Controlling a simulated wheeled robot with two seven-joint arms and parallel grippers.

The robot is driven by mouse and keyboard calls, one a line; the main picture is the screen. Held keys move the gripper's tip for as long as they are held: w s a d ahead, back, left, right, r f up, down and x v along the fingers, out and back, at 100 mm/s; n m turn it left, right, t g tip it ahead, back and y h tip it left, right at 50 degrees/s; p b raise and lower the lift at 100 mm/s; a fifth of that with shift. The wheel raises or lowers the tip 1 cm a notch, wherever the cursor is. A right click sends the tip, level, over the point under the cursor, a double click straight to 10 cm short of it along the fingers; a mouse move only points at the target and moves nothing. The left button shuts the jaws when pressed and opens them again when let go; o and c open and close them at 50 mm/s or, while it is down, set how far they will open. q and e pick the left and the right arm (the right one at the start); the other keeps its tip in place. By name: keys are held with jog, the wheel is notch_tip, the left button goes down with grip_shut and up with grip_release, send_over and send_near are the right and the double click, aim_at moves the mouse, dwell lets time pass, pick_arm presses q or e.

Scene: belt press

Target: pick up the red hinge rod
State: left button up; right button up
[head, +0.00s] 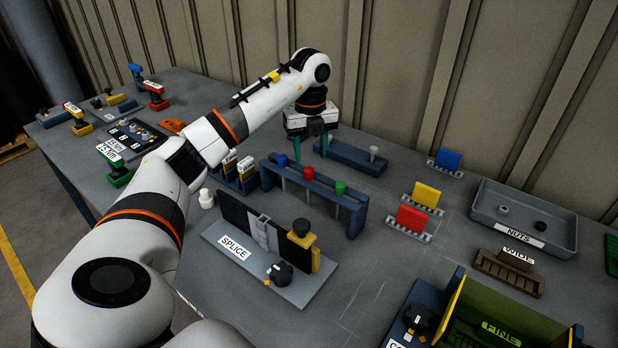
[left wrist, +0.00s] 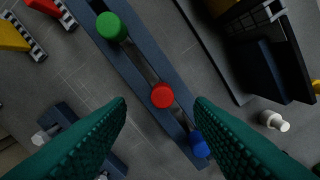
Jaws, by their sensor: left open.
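The red hinge rod (head: 309,173) stands upright in a dark blue rack (head: 352,219), between a blue-capped rod (head: 282,160) and a green-capped rod (head: 340,187). In the left wrist view its round red cap (left wrist: 162,95) lies between my fingertips, with the green cap (left wrist: 111,27) at upper left and the blue cap (left wrist: 200,145) at lower right. My left gripper (head: 311,148) points down, open and empty, above and behind the rack in the head view. Its teal fingers (left wrist: 160,112) frame the red cap without visible contact. My right gripper is not in view.
A SPLICE fixture (head: 213,240) stands in front of the rack. A blue block with a pale-topped pin (head: 373,152) lies behind it. Red (head: 411,219) and yellow (head: 427,195) pieces sit to the right, before a grey NUTS tray (head: 480,221). Bare table lies right of the rack.

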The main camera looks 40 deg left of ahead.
aim_at(309, 169)
pick_arm(q)
notch_tip(309, 169, down, 5)
jog(key=shift+s+a+r+p, duration=0.1)
jog(key=shift+a+r+p, duration=0.05)
jog(key=shift+p, duration=0.6)
jog(key=shift+f, duration=0.5)
grip_shut()
jog(key=shift+r, duration=0.1)
